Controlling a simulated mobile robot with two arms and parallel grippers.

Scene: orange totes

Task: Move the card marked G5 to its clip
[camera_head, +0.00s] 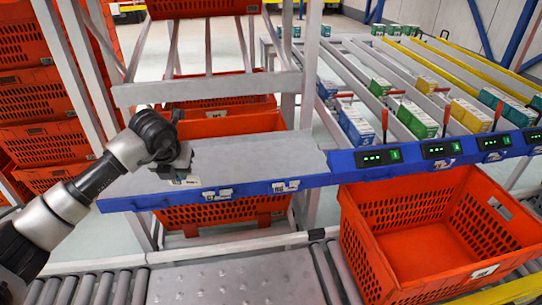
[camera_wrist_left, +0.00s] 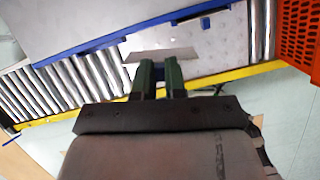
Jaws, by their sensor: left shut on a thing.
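My left gripper (camera_head: 180,172) is shut on a thin pale card, close above the front left of the grey shelf. In the left wrist view the two dark green fingers (camera_wrist_left: 160,72) pinch the plain-looking card (camera_wrist_left: 160,54). A small pale patch at the fingertips in the head view may be this card; no marking on it is readable. The blue rail (camera_head: 250,191) along the shelf front carries small white labels or cards (camera_head: 217,193) and, further right, more of them (camera_head: 286,186). I cannot read them or tell which clip is G5's. My right gripper is not in view.
An empty-looking orange tote (camera_head: 372,262) stands on the right below the rail. Orange totes (camera_head: 228,123) are behind and under the shelf. A roller conveyor (camera_head: 85,290) runs along the front. Boxes (camera_head: 470,115) sit in lanes behind the green displays (camera_head: 380,157).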

